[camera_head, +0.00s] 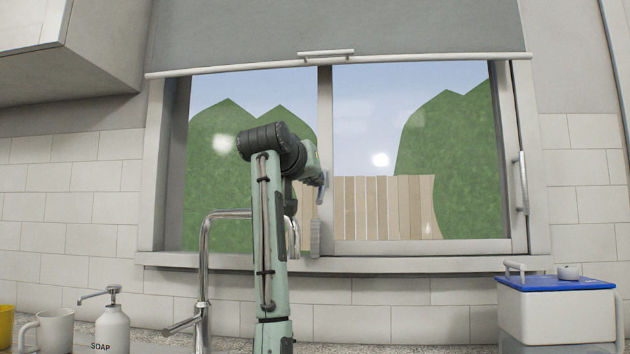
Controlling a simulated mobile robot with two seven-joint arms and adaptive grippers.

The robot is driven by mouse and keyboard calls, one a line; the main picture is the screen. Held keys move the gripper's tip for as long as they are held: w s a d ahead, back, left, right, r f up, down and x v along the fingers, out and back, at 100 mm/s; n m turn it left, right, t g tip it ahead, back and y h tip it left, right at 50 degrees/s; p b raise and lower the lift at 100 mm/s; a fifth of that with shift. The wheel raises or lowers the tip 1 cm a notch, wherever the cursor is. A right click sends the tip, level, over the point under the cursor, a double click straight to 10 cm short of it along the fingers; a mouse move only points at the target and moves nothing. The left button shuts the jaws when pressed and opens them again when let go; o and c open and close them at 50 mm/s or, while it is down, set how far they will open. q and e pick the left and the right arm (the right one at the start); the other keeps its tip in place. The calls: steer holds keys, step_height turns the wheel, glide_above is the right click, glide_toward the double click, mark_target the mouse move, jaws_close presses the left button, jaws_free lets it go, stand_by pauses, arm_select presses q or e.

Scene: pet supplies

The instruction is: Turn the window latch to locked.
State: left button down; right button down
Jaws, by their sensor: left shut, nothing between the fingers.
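The window (418,248) has two panes with a pale frame and an upright stile (325,110) in the middle. A small grey piece (315,239), which looks like the latch, stands upright low on this stile; its exact setting is hard to tell. My left gripper (321,186) is at the middle stile, just above the grey piece. It is seen from behind and is shut and empty. My arm hides part of the left pane; I cannot tell whether the fingers touch the stile. My right gripper is out of view.
A chrome tap (204,262) stands close to my arm. A soap bottle (112,325), a mug (55,329) and a yellow cup (6,325) are at the lower left. A white box with a blue lid (555,315) is at the lower right. A grey blind (420,28) hangs above.

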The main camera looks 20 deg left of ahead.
arm_select(q)
steer(key=shift+w+a+f, duration=0.15)
steer(key=shift+w+f, duration=0.3)
steer(key=shift+f, duration=0.4)
steer(key=shift+w+a+f, duration=0.1)
steer(key=shift+w+f, duration=0.35)
steer(key=shift+f, duration=0.4)
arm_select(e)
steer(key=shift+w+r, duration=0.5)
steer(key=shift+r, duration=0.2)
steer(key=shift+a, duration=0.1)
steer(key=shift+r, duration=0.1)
